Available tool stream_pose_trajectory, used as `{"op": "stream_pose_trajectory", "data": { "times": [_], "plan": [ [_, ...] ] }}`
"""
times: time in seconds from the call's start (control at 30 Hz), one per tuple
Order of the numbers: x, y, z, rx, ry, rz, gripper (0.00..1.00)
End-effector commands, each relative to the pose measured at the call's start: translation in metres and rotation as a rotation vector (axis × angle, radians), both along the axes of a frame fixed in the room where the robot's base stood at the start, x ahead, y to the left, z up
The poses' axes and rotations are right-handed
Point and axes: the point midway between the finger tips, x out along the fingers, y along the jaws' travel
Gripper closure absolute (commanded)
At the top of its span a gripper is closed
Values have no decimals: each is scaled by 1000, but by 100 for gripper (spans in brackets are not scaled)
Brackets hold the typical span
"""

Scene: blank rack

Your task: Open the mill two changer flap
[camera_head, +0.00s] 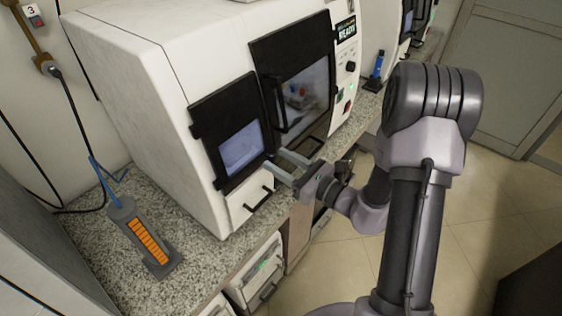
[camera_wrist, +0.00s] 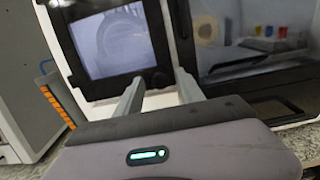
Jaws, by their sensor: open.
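The changer flap (camera_head: 240,146) is a small black-framed window on the left of the white mill's (camera_head: 140,80) front. It looks shut, lying flush with the front. In the wrist view the flap (camera_wrist: 112,45) fills the upper left, with a small dark tab at its lower right corner. My gripper (camera_head: 273,158) is open and empty, its two fingers pointing at the flap's lower right edge. In the wrist view the fingertips (camera_wrist: 159,77) lie just around that tab; I cannot tell whether they touch it. No mill number is readable.
A larger dark door (camera_head: 300,85) with a vertical handle is right of the flap. A drawer (camera_head: 248,203) with a black handle sits below. A grey rack of orange blanks (camera_head: 148,240) stands on the counter at left. A control panel (camera_head: 346,65) reads READY. Floor is clear at right.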

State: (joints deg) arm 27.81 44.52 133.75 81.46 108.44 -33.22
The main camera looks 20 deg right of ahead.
Motion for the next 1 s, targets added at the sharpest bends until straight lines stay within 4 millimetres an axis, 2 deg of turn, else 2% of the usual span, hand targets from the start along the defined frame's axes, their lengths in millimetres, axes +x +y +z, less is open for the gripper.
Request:
{"op": "stream_pose_trajectory", "data": {
  "times": [0.03, 0.2, 0.27, 1.0],
  "plan": [
    [0, 0, 0, 0, 0, 0, 56],
    [0, 0, 0, 0, 0, 0, 90],
    [0, 0, 0, 0, 0, 0, 100],
    [-1, 0, -1, 0, 1, 1, 100]
  ]
}}
